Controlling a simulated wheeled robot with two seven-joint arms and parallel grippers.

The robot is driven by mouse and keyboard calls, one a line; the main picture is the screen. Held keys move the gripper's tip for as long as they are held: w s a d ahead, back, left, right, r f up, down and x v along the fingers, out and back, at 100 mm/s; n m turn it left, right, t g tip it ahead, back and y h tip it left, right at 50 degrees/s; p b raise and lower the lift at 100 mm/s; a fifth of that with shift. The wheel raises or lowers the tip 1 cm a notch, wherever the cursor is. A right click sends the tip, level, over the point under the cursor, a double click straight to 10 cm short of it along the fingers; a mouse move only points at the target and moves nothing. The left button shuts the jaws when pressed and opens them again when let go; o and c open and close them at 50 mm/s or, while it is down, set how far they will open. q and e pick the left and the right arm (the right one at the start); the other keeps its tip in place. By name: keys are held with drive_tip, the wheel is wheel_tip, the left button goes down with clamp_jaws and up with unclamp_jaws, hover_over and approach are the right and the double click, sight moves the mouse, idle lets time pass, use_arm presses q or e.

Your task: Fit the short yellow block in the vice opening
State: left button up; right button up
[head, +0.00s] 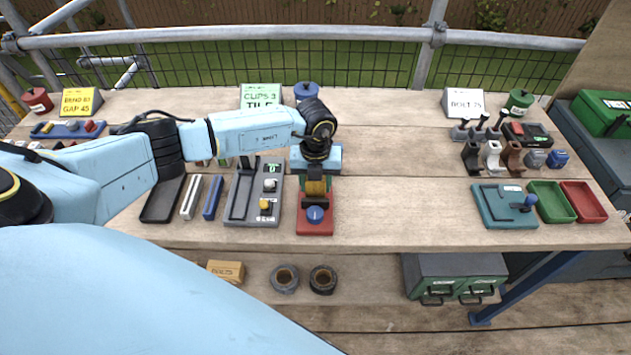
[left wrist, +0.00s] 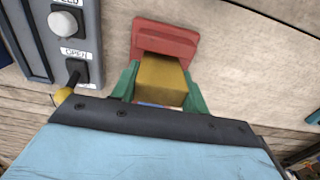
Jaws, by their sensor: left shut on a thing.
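My left gripper (head: 316,180) hangs over the vice and is shut on the short yellow block (head: 316,188). The block also shows in the left wrist view (left wrist: 162,80), between two green pieces, beside the red part of the vice (left wrist: 165,38). In the head view, the vice (head: 314,229) has a red body with a blue knob at its front. The gripper hides most of the vice opening, and I cannot tell whether the block is inside it or just above it. My right gripper is out of view.
A grey control panel (head: 241,212) with knobs stands close left of the vice, and its edge shows in the left wrist view (left wrist: 38,40). A teal fixture (head: 492,215) and green and red trays (head: 551,201) lie at the right. The middle right of the table is clear.

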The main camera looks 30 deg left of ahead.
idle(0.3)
use_arm(q)
drive_tip(key=o, duration=1)
drive_tip(key=shift+o, duration=0.2)
drive_tip(key=shift+r+p, duration=3)
drive_tip(key=shift+r, duration=0.5)
drive_tip(key=shift+f, duration=0.1)
